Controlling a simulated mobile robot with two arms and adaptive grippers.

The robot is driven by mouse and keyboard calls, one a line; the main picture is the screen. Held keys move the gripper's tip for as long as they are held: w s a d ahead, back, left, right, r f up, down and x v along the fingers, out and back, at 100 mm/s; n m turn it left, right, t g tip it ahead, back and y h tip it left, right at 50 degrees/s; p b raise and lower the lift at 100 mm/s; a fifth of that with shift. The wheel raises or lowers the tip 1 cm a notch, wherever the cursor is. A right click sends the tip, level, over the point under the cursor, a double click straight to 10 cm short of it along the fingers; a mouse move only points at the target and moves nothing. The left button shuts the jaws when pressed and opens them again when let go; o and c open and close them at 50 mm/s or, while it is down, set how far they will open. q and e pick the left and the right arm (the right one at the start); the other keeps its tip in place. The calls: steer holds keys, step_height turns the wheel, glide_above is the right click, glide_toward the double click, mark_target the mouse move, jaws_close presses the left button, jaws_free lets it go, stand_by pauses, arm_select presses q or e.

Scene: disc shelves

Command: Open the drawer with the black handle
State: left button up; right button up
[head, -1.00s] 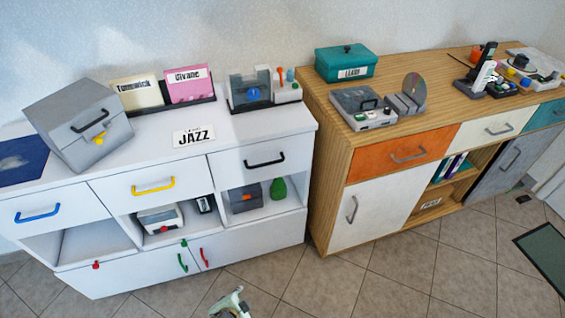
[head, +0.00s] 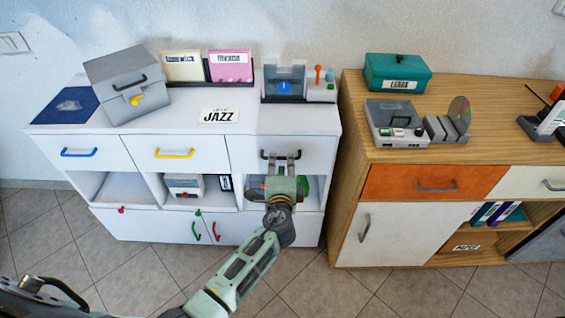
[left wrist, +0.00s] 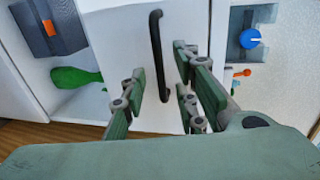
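The black handle (head: 265,155) is on the front of the right-hand upper drawer (head: 243,150) of the white cabinet. The drawer front looks flush with its neighbours. My left gripper (head: 281,157) is in front of this drawer, at the handle, and hides its middle. In the left wrist view the black handle (left wrist: 156,45) runs up and down on the white drawer front (left wrist: 183,22). My left gripper (left wrist: 160,86) is open there, with finger pads on both sides of the handle and gaps to it. My right gripper is not in view.
The white cabinet's blue handle (head: 79,153) and yellow handle (head: 174,154) are on the neighbouring drawers. A green bottle (left wrist: 76,77) and a grey box (left wrist: 50,28) stand in the open compartment below. The wooden cabinet (head: 348,150) stands close on the right.

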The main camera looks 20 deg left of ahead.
arm_select(q)
steer(key=shift+x, duration=1.1)
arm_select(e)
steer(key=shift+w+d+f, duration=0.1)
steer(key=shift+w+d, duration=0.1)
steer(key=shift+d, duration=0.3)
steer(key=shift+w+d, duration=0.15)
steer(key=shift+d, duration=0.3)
arm_select(q)
steer(key=shift+d, duration=0.1)
jaws_close()
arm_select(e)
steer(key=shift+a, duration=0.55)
